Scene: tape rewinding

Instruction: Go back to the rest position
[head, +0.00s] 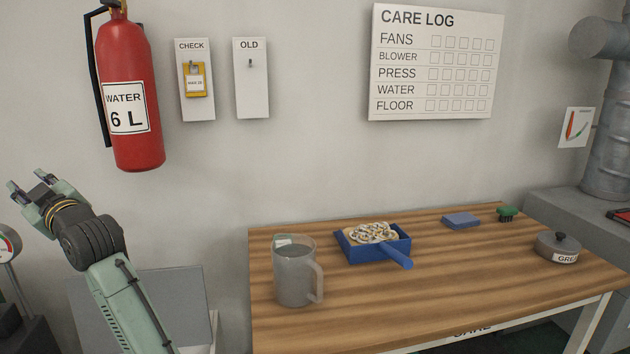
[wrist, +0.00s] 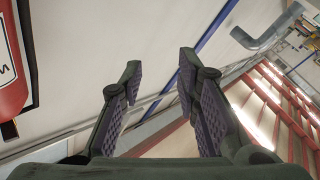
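My gripper (head: 30,184) is at the left of the head view, raised left of the wooden table and below the fire extinguisher (head: 127,95). Its fingers point up and to the left. In the wrist view my gripper (wrist: 157,85) shows two fingers spread wide apart with nothing between them. The wrist camera looks up at the wall and the ceiling. The extinguisher's red body also shows at the left edge of the wrist view (wrist: 12,60). No mark for a rest position shows in either view.
A gauge (head: 8,245) stands at the far left.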

